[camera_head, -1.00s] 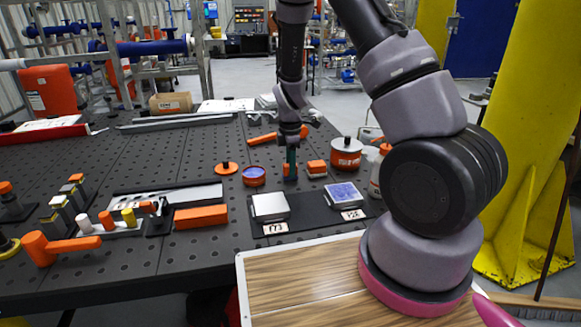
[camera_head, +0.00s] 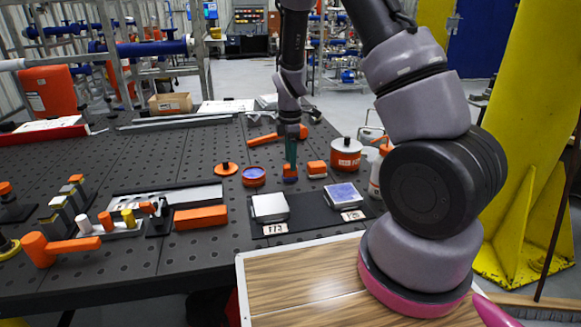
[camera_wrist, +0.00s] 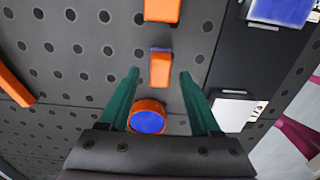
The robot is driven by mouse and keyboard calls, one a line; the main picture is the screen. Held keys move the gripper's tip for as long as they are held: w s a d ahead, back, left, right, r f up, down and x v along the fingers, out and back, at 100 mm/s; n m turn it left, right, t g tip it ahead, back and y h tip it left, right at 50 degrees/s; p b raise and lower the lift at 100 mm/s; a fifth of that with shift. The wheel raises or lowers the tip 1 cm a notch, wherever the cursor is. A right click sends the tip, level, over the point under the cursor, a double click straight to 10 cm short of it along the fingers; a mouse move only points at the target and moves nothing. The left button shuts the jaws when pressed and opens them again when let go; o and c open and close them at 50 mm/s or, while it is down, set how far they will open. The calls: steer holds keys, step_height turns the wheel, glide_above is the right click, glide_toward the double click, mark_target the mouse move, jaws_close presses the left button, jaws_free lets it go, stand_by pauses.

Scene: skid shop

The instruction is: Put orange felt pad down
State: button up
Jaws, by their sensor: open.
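The orange felt pad (camera_head: 290,172) is a small orange block with a bluish face, on the dark perforated table. In the wrist view the pad (camera_wrist: 160,69) shows between and beyond my fingertips, with a gap on each side. My gripper (camera_head: 291,158) is above it with green fingers; in the wrist view my gripper (camera_wrist: 159,76) is open and empty. A similar orange block (camera_head: 316,168) lies just right of the pad; it also shows in the wrist view (camera_wrist: 162,10).
A round orange tin with blue inside (camera_head: 254,177) and an orange lid (camera_head: 226,169) lie to the left. An orange-and-white pot (camera_head: 345,155) stands right. A dark mat (camera_head: 310,218) with two square pieces is in front. An orange hammer (camera_head: 60,246) lies front left.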

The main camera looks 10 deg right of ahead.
steer(key=s+d+r+m+t+y, duration=0.1)
steer(key=s+r+m, duration=0.2)
steer(key=r, duration=0.6)
steer(key=s+d+r+m+t, duration=0.15)
steer(key=r+m, duration=0.25)
steer(key=r, duration=0.4)
steer(key=s+d+r+m+t+y, duration=0.1)
steer(key=s+r+m, duration=0.25)
steer(key=r, duration=0.55)
steer(key=s+d+r+m+t, duration=0.1)
steer(key=s+r+m+t, duration=0.1)
steer(key=s+r+m, duration=0.2)
steer(key=s+d+r+m+t, duration=0.1)
steer(key=s+r+m, duration=0.3)
steer(key=s+m, duration=0.3)
steer(key=s, duration=0.3)
steer(key=shift+s+r+m+t, duration=0.15)
steer(key=shift+r+m+t, duration=0.2)
steer(key=shift+o, duration=0.5)
